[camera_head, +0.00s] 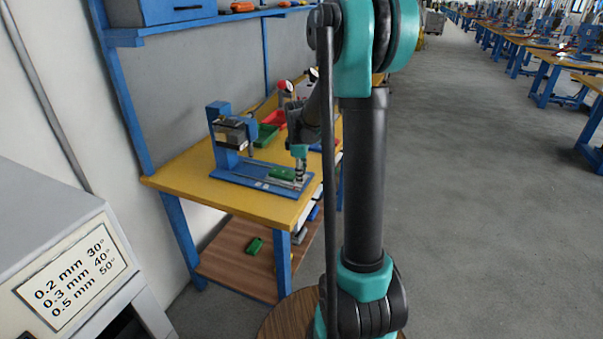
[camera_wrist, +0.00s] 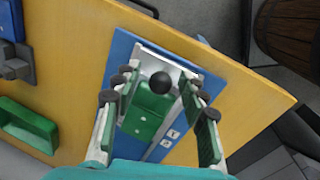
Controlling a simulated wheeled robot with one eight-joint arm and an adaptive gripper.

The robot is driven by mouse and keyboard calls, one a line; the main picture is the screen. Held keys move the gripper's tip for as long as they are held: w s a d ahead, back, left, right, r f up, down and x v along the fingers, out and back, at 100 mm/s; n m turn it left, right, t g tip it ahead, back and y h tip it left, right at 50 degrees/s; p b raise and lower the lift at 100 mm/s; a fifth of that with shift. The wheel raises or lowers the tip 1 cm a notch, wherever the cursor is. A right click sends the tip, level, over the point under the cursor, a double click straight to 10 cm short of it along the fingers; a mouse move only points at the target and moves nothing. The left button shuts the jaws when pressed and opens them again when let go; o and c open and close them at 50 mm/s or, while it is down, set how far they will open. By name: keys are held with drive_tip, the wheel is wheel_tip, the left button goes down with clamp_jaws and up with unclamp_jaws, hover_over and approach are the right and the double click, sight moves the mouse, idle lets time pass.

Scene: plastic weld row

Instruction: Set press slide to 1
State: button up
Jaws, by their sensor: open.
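The blue press (camera_head: 217,130) stands on the yellow table, with its blue base plate (camera_head: 250,180) reaching toward the right. A green slide (camera_head: 283,174) lies on the plate, near its right end. In the wrist view the slide (camera_wrist: 145,112) carries a round black knob (camera_wrist: 160,82) and sits on a pale rail. Two small white labels (camera_wrist: 168,138) lie beside it on the plate; their marks are too small to read surely. My gripper (camera_wrist: 163,90) is open, its fingers on either side of the slide and knob. I cannot tell whether they touch. In the head view my gripper (camera_head: 299,180) is over the plate's right end.
On the yellow table (camera_head: 185,172), a green bin (camera_head: 266,136) and a red bin (camera_head: 275,118) stand behind the plate. A lower wooden shelf (camera_head: 232,262) holds a green piece (camera_head: 254,246). A grey cabinet (camera_head: 45,225) stands at left.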

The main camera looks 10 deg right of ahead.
sight(276, 169)
clamp_jaws()
idle(0.3)
drive_tip(key=w+a, duration=0.4)
drive_tip(key=a, duration=0.1)
drive_tip(key=w+a, duration=0.2)
drive_tip(key=a, duration=0.1)
drive_tip(key=shift+w+a, duration=0.1)
drive_tip(key=shift+a, duration=0.1)
unclamp_jaws()
